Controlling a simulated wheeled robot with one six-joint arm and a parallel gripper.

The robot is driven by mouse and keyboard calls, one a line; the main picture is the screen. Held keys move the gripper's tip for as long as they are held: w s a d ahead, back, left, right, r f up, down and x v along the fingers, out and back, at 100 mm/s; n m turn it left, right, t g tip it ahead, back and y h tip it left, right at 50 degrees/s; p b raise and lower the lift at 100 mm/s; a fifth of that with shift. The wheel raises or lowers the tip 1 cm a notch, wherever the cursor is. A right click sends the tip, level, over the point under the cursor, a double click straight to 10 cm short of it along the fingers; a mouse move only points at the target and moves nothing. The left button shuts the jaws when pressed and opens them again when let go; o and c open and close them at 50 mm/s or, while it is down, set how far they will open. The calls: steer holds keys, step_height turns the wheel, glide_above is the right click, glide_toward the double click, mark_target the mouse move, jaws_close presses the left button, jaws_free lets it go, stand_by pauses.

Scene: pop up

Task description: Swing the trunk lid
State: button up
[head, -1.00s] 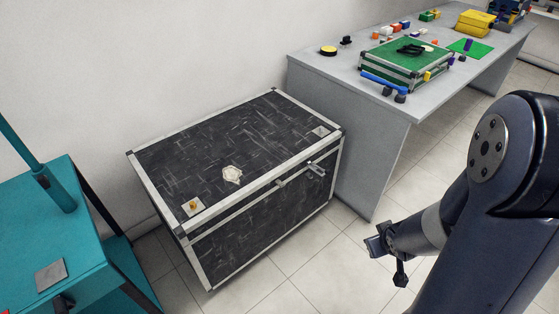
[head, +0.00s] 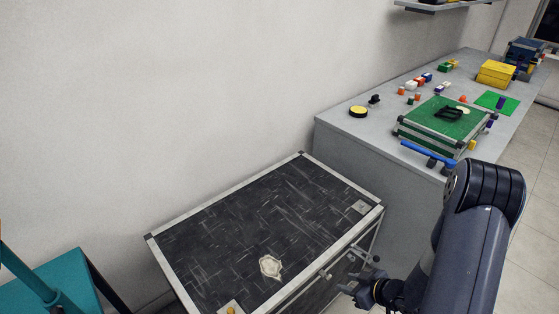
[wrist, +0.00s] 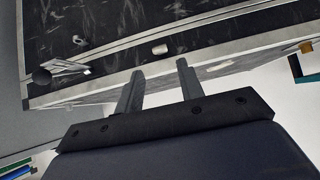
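The trunk is a black scuffed case with silver edges, and its lid (head: 250,220) lies flat and looks closed in the head view. A silver latch (head: 330,272) sits on its front edge; a small silver cylinder (wrist: 160,49) and a latch with a dark knob (wrist: 62,70) show in the wrist view. My gripper (head: 350,290) is at the trunk's right front side. In the wrist view my gripper (wrist: 158,80) has its two fingers apart with nothing visible between them, pointing at the silver-edged front. Whether the fingertips touch the trunk I cannot tell.
A grey workbench (head: 340,130) stands right of the trunk, bearing a green case (head: 420,125), a yellow box (head: 495,73) and small blocks. A teal stand (head: 65,280) is at the left. A plain wall is behind the trunk, and a shelf (head: 445,4) hangs above.

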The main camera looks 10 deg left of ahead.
steer(key=b+x, duration=0.5)
steer(key=x, duration=0.3)
steer(key=shift+f, duration=0.3)
steer(key=shift+r, duration=0.2)
steer(key=shift+c, duration=0.6)
steer(key=c, duration=0.5)
steer(key=r+p, duration=0.2)
steer(key=r, duration=0.1)
steer(key=w+a+r+p, duration=0.1)
steer(key=r+p, duration=0.5)
steer(key=shift+w+a+r, duration=0.3)
steer(key=shift+a, duration=0.1)
steer(key=shift+a+r+p, duration=0.15)
steer(key=shift+r+p, duration=0.55)
steer(key=shift+p, duration=0.15)
jaws_close()
steer(key=r+p, duration=0.3)
steer(key=r, duration=0.1)
steer(key=shift+w+a+r+p, duration=0.1)
steer(key=shift+w+a+p, duration=0.3)
steer(key=w+a+r+p, duration=0.1)
steer(key=a+r+p, duration=0.1)
steer(key=r+p, duration=0.4)
steer(key=w+a+r+p, duration=0.2)
steer(key=r+p, duration=0.5)
steer(key=r, duration=0.1)
steer(key=shift+w+a+r, duration=0.15)
steer(key=shift+w+a, duration=0.15)
steer(key=shift+a, duration=0.1)
